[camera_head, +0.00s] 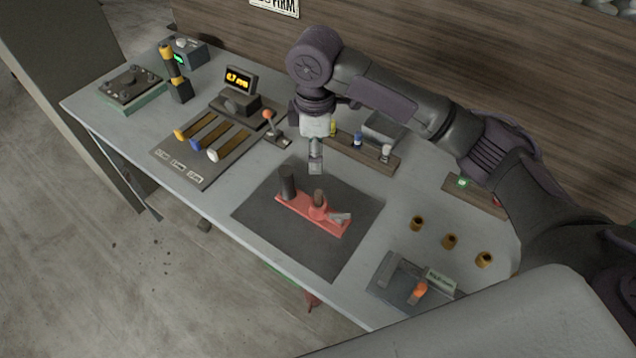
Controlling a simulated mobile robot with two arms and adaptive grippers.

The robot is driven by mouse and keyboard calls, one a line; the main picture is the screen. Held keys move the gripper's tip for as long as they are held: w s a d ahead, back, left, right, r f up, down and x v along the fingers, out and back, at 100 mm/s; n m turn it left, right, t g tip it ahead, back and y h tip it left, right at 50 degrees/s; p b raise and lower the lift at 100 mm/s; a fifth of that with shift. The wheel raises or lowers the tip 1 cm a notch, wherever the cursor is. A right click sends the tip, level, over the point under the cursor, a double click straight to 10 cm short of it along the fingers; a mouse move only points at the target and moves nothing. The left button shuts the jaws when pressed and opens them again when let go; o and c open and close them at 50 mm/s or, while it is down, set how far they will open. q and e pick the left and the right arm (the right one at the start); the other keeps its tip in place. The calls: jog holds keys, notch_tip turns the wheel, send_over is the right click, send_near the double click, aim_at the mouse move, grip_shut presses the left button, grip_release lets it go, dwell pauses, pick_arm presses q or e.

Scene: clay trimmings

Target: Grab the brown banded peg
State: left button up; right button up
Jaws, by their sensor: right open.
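My right gripper (316,168) points down above the far edge of the dark mat (262,226), open, with nothing seen between its fingers. A small brown peg (319,197) stands upright in the round part of a red fixture (332,224) on the mat, just below the gripper in the picture. It is too small to tell any band on it. A dark cylinder (288,182) stands at the fixture's left end. A wooden rack (347,142) behind the gripper holds pegs with yellow (332,128), blue (358,139) and whitish (385,153) parts. My left gripper is not in view.
Three short brown cylinders (449,241) stand in a row at right. A lever with an orange knob (267,115), a slider panel (202,151) and a display (239,79) stand at left.

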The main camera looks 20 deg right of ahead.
aim_at(319, 192)
jog(key=f, duration=0.2)
jog(key=s+f, duration=0.1)
jog(key=f, duration=0.1)
jog(key=f+p, duration=0.1)
jog(key=f, duration=0.1)
jog(key=shift+s+a+f, duration=0.15)
jog(key=shift+s+f, duration=0.1)
jog(key=shift+f, duration=0.15)
jog(key=shift+w+f, duration=0.15)
jog(key=shift+f, duration=0.2)
jog(key=f+p, duration=0.1)
jog(key=f, duration=0.1)
jog(key=shift+d+f+p, duration=0.3)
jog(key=shift+p, duration=0.1)
notch_tip(319, 192, down, 2)
jog(key=shift+f, duration=0.35)
jog(key=c, duration=0.9)
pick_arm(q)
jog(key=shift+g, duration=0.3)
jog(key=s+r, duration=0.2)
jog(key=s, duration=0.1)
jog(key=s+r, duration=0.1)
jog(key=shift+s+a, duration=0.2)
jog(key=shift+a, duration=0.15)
pick_arm(e)
grip_shut()
